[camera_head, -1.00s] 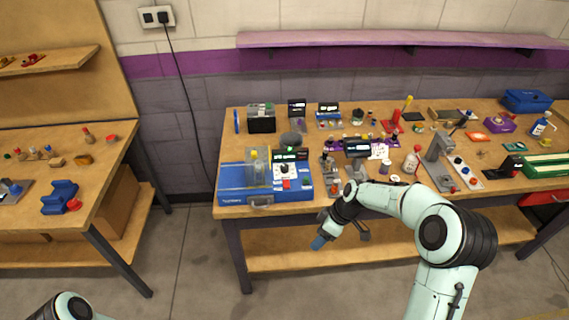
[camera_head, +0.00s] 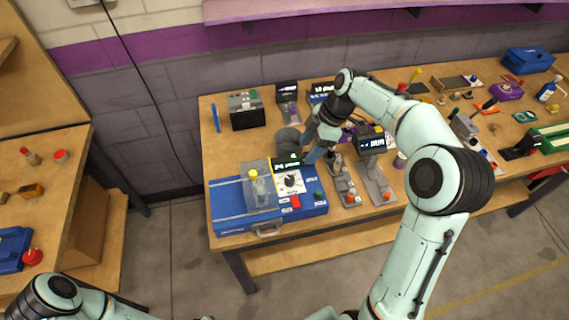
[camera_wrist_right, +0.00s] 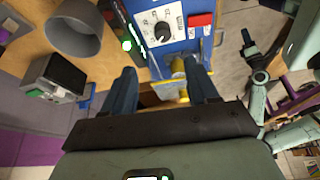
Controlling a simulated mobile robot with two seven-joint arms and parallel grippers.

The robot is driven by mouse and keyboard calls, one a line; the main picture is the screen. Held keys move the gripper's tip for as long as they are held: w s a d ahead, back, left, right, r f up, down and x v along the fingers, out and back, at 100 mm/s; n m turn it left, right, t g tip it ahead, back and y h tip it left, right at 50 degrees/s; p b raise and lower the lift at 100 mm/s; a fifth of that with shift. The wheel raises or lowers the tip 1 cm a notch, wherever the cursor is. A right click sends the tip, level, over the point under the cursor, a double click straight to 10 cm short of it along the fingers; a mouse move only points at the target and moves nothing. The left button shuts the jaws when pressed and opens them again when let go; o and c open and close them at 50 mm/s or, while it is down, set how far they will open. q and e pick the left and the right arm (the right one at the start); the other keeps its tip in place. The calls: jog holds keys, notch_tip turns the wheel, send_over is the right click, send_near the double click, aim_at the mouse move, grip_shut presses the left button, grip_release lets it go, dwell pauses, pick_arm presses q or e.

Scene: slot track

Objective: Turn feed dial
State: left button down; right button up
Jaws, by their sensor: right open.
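The feed dial (camera_head: 290,179) is a black knob on a white scaled plate on top of the blue box (camera_head: 235,218). In the right wrist view the dial (camera_wrist_right: 162,30) shows clearly at the top, with a black pointer knob and marks around it. My right gripper (camera_head: 312,154) is above the bench behind and right of the dial, apart from it. In the right wrist view its two blue fingers (camera_wrist_right: 163,82) are spread with nothing held. A dark end of what looks like my left arm (camera_wrist_right: 254,52) shows small at the right there; its jaws are unclear.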

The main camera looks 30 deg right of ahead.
aim_at(290, 178)
jog(key=x, duration=1.3)
jog(key=shift+s+a, duration=0.1)
jog(key=shift+s, duration=0.15)
jog(key=c, duration=1.1)
